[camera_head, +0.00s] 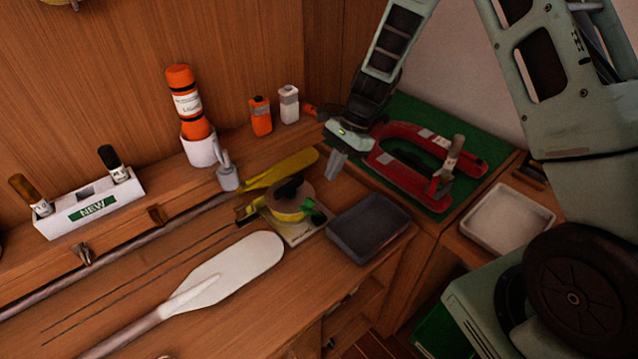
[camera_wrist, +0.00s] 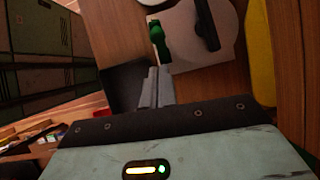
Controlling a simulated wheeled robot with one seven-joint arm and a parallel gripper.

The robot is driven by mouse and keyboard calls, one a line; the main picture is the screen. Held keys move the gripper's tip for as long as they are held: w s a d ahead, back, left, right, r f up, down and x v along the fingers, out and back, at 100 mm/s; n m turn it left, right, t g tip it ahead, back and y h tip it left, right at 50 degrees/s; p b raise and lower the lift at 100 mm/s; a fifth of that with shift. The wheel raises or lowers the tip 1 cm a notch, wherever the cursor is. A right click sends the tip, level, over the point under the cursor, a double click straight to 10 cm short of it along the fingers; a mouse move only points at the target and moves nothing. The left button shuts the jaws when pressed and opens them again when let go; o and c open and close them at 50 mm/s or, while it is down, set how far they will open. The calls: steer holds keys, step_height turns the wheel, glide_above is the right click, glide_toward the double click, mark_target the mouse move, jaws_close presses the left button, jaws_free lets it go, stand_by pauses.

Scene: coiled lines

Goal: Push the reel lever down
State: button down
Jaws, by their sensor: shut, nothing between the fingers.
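The reel (camera_head: 288,207) is a pale round drum on a light base plate with yellow parts, on the wooden bench. A black bar (camera_head: 289,187) lies across its top, and a green handle (camera_head: 313,212) sticks out at its right side. I cannot tell which of these is the lever. In the wrist view the green handle (camera_wrist: 157,38) and black bar (camera_wrist: 207,25) show beyond the fingertips. My gripper (camera_head: 336,170) is shut and empty, pointing down behind and right of the reel, apart from it. Its closed fingers (camera_wrist: 154,78) point toward the green handle.
A dark tray (camera_head: 367,228) lies right of the reel and a yellow object (camera_head: 285,170) lies behind it. A white paddle (camera_head: 235,268) lies in front-left. A red frame (camera_head: 408,178) on a green mat (camera_head: 402,117) is close right of my gripper. A white tray (camera_head: 507,220) stands farther right.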

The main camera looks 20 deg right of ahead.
steer(key=shift+s+a+f+p, duration=0.25)
steer(key=shift+a+f+p, duration=0.25)
steer(key=shift+a+f, duration=0.55)
steer(key=shift+s+a+f+p, duration=0.25)
steer(key=shift+a+f+p, duration=0.25)
steer(key=shift+a+f, duration=0.55)
